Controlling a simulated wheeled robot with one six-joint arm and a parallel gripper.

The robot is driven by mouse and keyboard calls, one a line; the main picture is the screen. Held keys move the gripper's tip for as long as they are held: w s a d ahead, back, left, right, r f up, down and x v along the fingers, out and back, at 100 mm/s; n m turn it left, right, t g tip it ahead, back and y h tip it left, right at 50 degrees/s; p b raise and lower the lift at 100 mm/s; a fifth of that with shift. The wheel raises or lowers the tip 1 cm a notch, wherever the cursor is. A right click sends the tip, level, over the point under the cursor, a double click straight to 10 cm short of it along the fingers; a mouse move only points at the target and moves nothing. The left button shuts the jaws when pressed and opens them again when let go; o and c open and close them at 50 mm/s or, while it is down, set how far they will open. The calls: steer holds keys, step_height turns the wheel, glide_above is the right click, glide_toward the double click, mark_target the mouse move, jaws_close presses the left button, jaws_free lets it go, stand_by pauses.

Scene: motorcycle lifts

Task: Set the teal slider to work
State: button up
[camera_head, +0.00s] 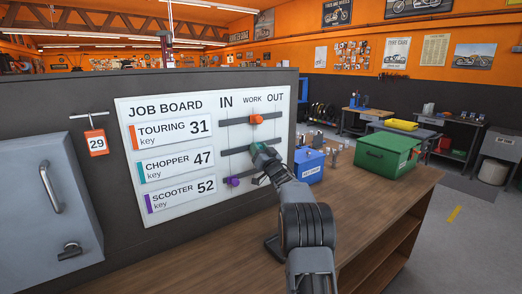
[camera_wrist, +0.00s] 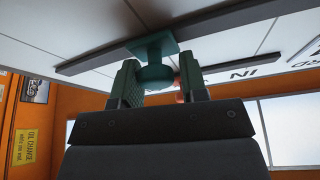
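The job board (camera_head: 205,140) has three slider rows, with IN, WORK and OUT marked on top. The teal slider (camera_head: 259,149) is on the middle CHOPPER track, about below WORK, partly covered by my gripper (camera_head: 264,158). In the wrist view the teal slider (camera_wrist: 156,74) shows a square plate on the dark track (camera_wrist: 95,61) and a round knob. My gripper (camera_wrist: 157,88) has one finger on each side of the knob. A thin gap shows at the right finger; contact on the left is unclear. A thin board line meets the track close to the plate.
The orange slider (camera_head: 256,118) is on the top track below WORK. The purple slider (camera_head: 233,181) is on the bottom track toward IN. A blue box (camera_head: 310,166) and a green box (camera_head: 387,156) stand on the wooden bench (camera_head: 360,205). A grey cabinet (camera_head: 45,205) is left.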

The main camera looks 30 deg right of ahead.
steer(key=o, duration=0.3)
steer(key=shift+d, duration=0.1)
steer(key=shift+f, duration=0.1)
steer(key=b+v, duration=0.5)
steer(key=v, duration=0.8)
steer(key=shift+s, duration=0.4)
